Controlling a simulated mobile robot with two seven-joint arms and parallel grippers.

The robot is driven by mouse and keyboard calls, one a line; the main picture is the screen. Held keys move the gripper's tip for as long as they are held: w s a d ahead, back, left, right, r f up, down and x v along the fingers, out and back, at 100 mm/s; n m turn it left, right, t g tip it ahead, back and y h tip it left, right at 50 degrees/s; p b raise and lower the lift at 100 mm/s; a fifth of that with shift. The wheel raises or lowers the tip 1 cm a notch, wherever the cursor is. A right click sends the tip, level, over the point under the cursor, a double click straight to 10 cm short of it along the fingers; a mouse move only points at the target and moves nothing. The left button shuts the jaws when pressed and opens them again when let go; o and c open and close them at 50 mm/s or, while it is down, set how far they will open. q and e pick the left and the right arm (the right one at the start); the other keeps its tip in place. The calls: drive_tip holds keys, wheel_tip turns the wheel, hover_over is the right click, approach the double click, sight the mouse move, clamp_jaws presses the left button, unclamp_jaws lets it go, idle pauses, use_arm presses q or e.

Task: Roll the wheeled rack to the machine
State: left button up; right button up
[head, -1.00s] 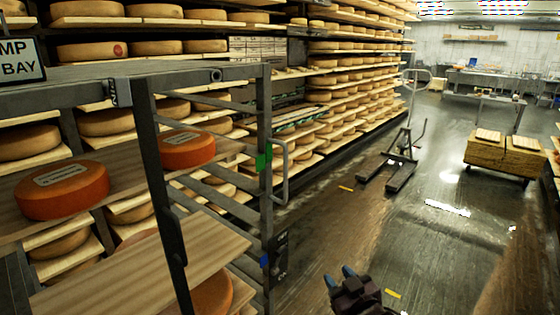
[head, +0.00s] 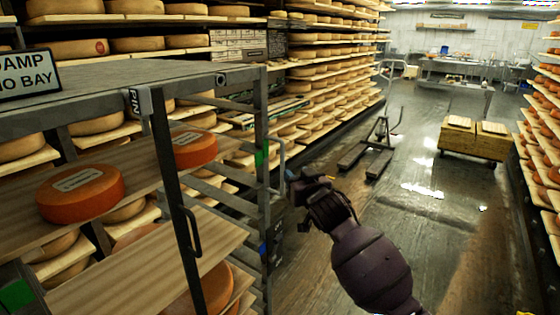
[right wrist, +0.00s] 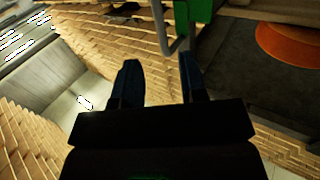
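The wheeled rack (head: 160,82) stands at the left in the head view. It has a grey metal frame and wooden shelves with orange cheese wheels (head: 80,193). An upright handle (head: 281,152) is on its right post beside a green mark (head: 262,155); the handle also shows in the right wrist view (right wrist: 162,28). My right gripper (head: 297,185) is open close to this handle. In the right wrist view its two fingers (right wrist: 158,64) are apart, with the handle just beyond their tips. My left gripper is out of view. I cannot identify the machine. The rack's wheels are hidden.
A partly cut-off sign (head: 28,74) ending in "BAY" shows at the upper left. Cheese shelves (head: 345,75) line the aisle. A pallet-truck-like device (head: 370,145) and a cart with crates (head: 474,140) stand ahead. The wet floor (head: 440,235) between is clear.

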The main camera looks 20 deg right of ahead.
sight(283, 161)
drive_tip(key=w, duration=1)
drive_tip(key=shift+w+a, duration=0.25)
drive_tip(key=shift+a, duration=0.15)
clamp_jaws()
